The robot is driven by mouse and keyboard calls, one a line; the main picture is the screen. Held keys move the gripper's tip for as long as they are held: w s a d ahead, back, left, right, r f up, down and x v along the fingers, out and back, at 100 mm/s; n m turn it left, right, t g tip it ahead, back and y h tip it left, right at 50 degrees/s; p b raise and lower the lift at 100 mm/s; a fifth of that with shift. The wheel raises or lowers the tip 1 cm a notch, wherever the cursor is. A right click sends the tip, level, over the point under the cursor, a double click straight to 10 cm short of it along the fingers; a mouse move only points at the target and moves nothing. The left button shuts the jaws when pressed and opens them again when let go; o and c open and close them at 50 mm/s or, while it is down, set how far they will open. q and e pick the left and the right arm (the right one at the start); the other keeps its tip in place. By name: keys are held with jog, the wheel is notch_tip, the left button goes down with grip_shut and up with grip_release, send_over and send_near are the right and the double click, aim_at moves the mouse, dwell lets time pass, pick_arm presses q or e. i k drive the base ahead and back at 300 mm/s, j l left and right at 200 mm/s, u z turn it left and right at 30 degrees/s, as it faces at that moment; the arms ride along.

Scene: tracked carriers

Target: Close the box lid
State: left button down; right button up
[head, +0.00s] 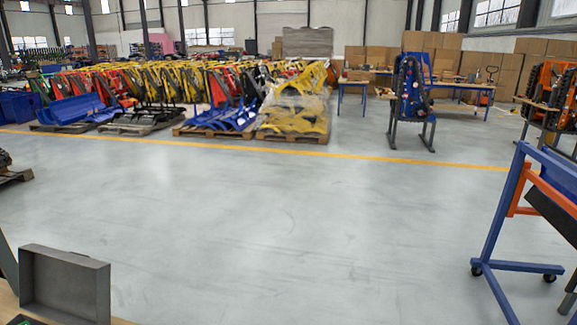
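A grey, shallow, tray-like panel with raised rims (65,284) stands upright at the lower left of the head view. It looks like the box lid standing open, but I cannot be sure. The part below it is cut off by the bottom edge of the picture, so the rest of the box is hidden. A dark object shows only slightly at the bottom left corner. Neither my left gripper nor my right gripper can be made out in this view.
A light wooden surface (121,321) shows under the grey panel. A blue wheeled frame (503,207) stands at the right. Pallets of yellow, red and blue parts (290,118) lie beyond a yellow floor line (250,150). The grey floor between is clear.

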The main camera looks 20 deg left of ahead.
aim_at(64, 287)
jog(key=i+u, duration=0.45)
jog(key=i+l+u, duration=0.2)
jog(key=i+u, duration=0.25)
jog(key=i+l+u, duration=0.35)
jog(key=u, duration=0.15)
jog(key=i+l+u, duration=0.6)
jog(key=u, duration=0.3)
jog(key=i+l+u, duration=0.15)
jog(key=u, duration=0.3)
jog(key=l+u, duration=0.45)
jog(key=i+l+u, duration=0.1)
jog(key=u, duration=0.4)
jog(key=l+u, duration=0.9)
jog(key=l, duration=0.15)
